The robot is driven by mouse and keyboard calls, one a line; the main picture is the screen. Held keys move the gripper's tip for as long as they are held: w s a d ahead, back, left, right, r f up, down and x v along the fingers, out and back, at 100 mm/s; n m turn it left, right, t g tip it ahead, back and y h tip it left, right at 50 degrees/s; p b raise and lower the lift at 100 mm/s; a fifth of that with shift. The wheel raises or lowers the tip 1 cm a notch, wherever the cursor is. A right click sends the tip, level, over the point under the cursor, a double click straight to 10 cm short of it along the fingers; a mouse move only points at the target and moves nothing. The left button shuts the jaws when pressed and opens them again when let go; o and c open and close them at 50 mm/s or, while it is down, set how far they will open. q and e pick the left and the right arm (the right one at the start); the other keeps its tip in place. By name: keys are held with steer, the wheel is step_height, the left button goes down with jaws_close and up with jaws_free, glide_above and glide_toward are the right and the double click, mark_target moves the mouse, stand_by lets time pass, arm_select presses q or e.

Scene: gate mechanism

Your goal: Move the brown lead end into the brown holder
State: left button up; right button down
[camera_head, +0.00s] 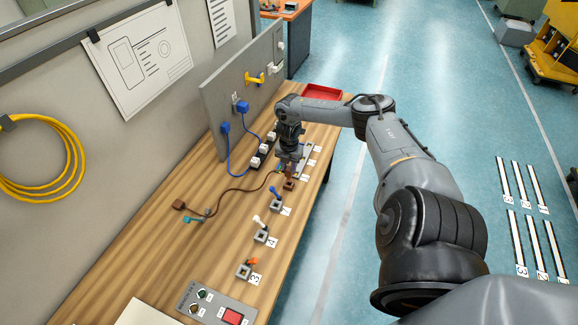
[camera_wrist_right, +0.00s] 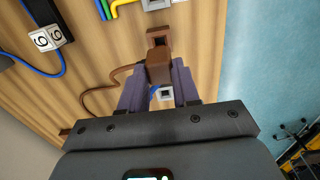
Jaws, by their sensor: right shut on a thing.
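My right gripper (camera_head: 288,165) is shut on the brown lead end, above the right part of the wooden workbench. In the right wrist view the brown lead end (camera_wrist_right: 158,68) sits between the fingertips. The brown holder (camera_wrist_right: 157,38), a square block with a dark opening, lies just beyond it. In the head view the brown holder (camera_head: 289,185) shows below the gripper. In the wrist view the lead end overlaps the holder's near edge; I cannot tell whether they touch. The brown lead (camera_head: 235,191) runs left to a brown plug (camera_head: 178,205) on the bench. My left gripper is not in view.
A white-and-black socket strip (camera_head: 263,150) stands behind. A red tray (camera_head: 322,92) is at the far end.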

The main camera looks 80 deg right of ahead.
mark_target(289, 175)
steer(key=shift+f, duration=0.1)
steer(key=shift+f+b, duration=0.75)
steer(key=shift+f, duration=0.35)
steer(key=shift+f+b, duration=0.3)
steer(key=shift+b, duration=0.15)
steer(key=shift+f+b, duration=0.45)
steer(key=shift+f, duration=0.1)
stand_by(0.4)
steer(key=shift+f+b, duration=0.4)
steer(key=shift+f, duration=0.15)
steer(key=shift+f, duration=0.15)
stand_by(0.9)
